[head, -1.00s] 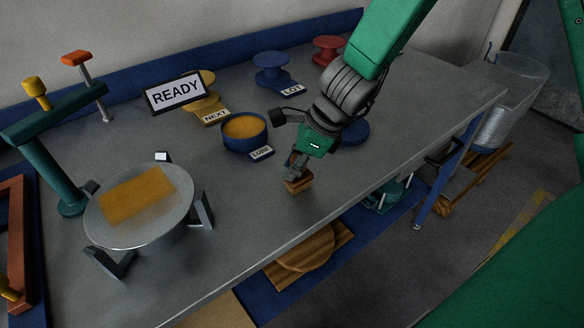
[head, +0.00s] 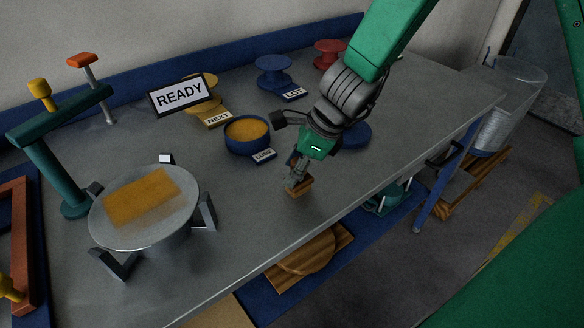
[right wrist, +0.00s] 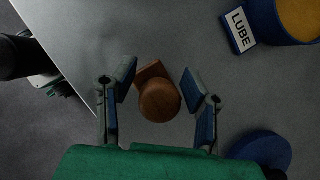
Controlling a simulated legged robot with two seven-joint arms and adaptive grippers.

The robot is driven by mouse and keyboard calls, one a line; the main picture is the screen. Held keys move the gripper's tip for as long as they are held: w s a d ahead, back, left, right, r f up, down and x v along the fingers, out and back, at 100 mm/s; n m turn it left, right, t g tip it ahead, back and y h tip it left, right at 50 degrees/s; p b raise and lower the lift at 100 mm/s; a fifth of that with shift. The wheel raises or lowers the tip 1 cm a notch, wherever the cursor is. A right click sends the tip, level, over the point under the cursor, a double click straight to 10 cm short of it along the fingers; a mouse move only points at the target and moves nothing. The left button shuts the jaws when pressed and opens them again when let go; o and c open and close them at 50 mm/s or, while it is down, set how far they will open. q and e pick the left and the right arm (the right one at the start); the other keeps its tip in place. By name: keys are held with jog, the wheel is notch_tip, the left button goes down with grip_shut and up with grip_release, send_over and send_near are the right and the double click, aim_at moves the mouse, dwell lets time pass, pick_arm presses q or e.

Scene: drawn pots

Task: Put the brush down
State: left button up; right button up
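The brush (head: 299,190) is a small wooden block with a round wooden knob and sits on the grey bench top near its front edge. In the right wrist view, the brush (right wrist: 158,100) lies between the two spread fingers of my right gripper (right wrist: 160,76), with a gap on each side. My right gripper (head: 298,174) is open and low over the brush in the head view, hiding part of it. The brush's underside is hidden. My left gripper is not in view.
A blue bowl of orange lube (head: 247,134) with a LUBE label (head: 264,156) stands just behind the brush. A round plate with an orange patch (head: 187,215) is at left. A blue disc (head: 357,136) lies behind the gripper. Bare bench surrounds the brush.

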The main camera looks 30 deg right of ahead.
jog(key=p+v, duration=0.3)
jog(key=v, duration=0.8)
jog(key=shift+r+p, duration=0.35)
